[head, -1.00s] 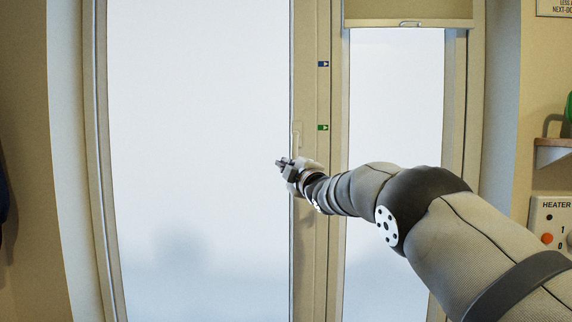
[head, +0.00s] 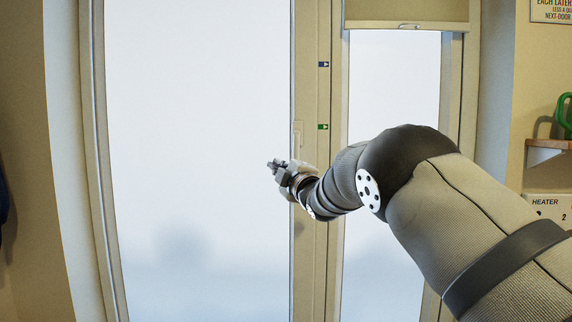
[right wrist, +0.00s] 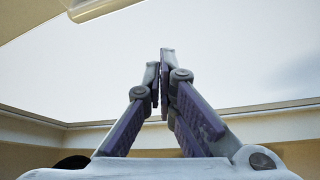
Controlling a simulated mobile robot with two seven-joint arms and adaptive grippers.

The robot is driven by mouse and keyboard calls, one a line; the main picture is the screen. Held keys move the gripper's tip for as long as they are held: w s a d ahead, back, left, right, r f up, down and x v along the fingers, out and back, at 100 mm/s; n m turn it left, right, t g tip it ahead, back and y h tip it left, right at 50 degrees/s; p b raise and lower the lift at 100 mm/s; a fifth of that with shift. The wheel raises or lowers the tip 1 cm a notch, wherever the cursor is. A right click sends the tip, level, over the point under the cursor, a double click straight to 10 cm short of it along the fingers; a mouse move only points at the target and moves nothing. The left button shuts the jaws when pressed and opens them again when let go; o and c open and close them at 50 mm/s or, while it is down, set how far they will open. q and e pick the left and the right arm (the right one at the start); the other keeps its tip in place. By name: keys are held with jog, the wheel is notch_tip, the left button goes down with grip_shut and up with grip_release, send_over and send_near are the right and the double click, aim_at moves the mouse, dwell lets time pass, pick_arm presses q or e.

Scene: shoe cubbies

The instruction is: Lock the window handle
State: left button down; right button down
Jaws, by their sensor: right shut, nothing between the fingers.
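The pale window handle (head: 298,138) is on the frame post between the two panes in the head view. Its upper part points up, and my right gripper and wrist hide what lies below. My right gripper (head: 272,165) is just left of and below the visible part of the handle, in front of the large left pane (head: 200,110). In the right wrist view its fingers (right wrist: 162,55) are together, with nothing between them. A cream bar (right wrist: 95,8) at the top left of that view may be the handle. I cannot tell whether the gripper touches it. My left gripper is not in view.
A blue mark (head: 323,64) and a green mark (head: 323,127) with arrows are on the post. A blind (head: 410,12) covers the top of the right pane. A shelf (head: 548,144) and a heater panel (head: 548,204) are at the right.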

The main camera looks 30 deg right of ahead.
jog(key=s+p, duration=0.1)
jog(key=s, duration=0.5)
